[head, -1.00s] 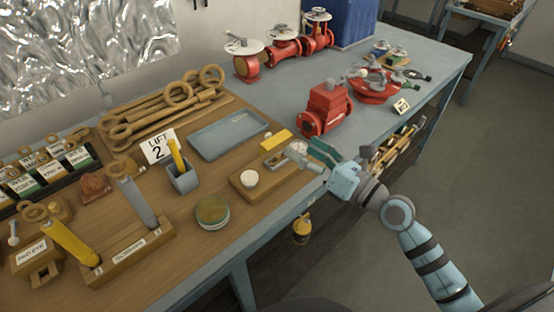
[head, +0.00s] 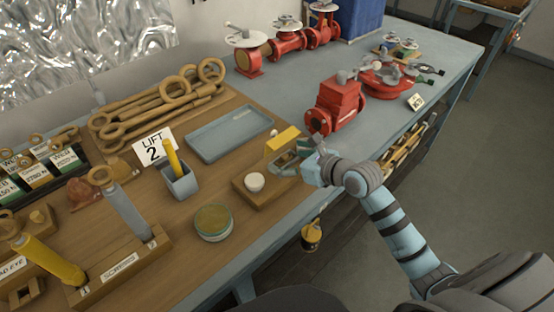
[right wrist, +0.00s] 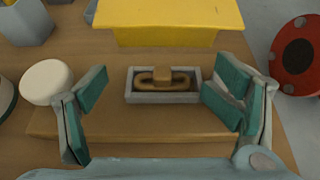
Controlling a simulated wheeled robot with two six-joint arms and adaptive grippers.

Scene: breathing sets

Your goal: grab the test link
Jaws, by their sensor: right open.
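The test link appears to be the brass-coloured oval link (right wrist: 146,79) lying in a small grey-rimmed recess (right wrist: 135,98) in the right wrist view. A small tan piece crosses its middle. The recess is on a wooden block (right wrist: 110,122), which the head view also shows (head: 262,200) near the bench's front edge. My right gripper (right wrist: 155,92) is open and empty, its teal-padded fingers apart on either side of the recess, nearer the camera than the link. In the head view, the right gripper (head: 297,160) is over the block's right end and hides the link. My left gripper is not in view.
A yellow block (head: 283,140) stands directly behind the recess, and a white round knob (head: 254,182) is to its left. A red valve (head: 335,105) stands to the right. A blue-grey tray (head: 230,134) lies behind, and a round tin (head: 213,222) is in front at left.

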